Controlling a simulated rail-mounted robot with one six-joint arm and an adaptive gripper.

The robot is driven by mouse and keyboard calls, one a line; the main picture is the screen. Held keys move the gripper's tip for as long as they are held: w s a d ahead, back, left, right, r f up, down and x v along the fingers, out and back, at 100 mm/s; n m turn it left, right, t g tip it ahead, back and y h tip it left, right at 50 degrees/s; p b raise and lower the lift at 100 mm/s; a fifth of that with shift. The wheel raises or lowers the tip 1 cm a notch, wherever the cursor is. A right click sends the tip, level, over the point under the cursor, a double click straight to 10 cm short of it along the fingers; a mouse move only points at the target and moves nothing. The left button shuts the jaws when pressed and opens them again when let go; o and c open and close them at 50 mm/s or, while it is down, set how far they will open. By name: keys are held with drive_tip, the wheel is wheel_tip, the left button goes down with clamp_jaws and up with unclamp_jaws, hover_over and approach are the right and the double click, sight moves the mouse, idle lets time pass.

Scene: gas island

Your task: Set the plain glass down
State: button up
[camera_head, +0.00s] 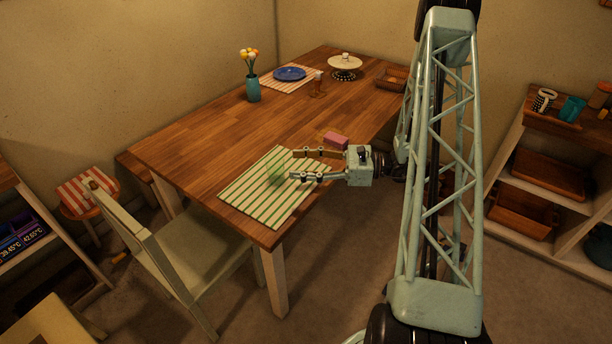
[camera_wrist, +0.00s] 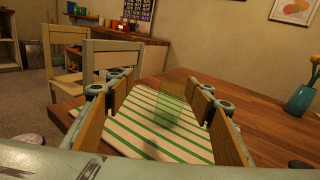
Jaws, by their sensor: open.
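The plain glass (camera_head: 277,178) is a faint, see-through greenish shape on the green-and-white striped mat (camera_head: 250,197), at the near end of the wooden table. In the wrist view the glass (camera_wrist: 172,106) looks upright, in the gap ahead of my fingers, and the mat (camera_wrist: 130,138) lies beneath it. My gripper (camera_head: 292,165) is open over the mat, its fingers pointing left toward the glass. The fingers (camera_wrist: 160,88) show apart on either side in the wrist view. I see no finger touching the glass. Its base is too faint to make out exactly.
A pink block (camera_head: 336,138) lies close behind my gripper. A pale chair (camera_head: 170,250) stands at the table's near left side. A teal vase (camera_head: 253,88), a blue plate (camera_head: 289,73) and a cake stand (camera_head: 345,65) are farther back. The table's middle is clear.

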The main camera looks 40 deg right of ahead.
drive_tip(key=s+a+r+n+g+h, duration=0.2)
drive_tip(key=s+a+r+n+g, duration=0.5)
drive_tip(key=a+r, duration=0.55)
drive_tip(key=s+a+r+n+g+h, duration=0.1)
drive_tip(key=s+a+r+n+g, duration=0.4)
drive_tip(key=s+a+r+n, duration=0.55)
drive_tip(key=s+a+r+n+t+h, duration=0.1)
drive_tip(key=s+r+n+h, duration=0.3)
drive_tip(key=s, duration=0.6)
drive_tip(key=s+a+r+n+t+h, duration=0.1)
drive_tip(key=s+r+n+t+h, duration=0.2)
drive_tip(key=s+r+h, duration=0.3)
drive_tip(key=shift+s+r+n+t, duration=0.3)
drive_tip(key=shift+s+r+n, duration=0.15)
drive_tip(key=shift+s+r, duration=1.55)
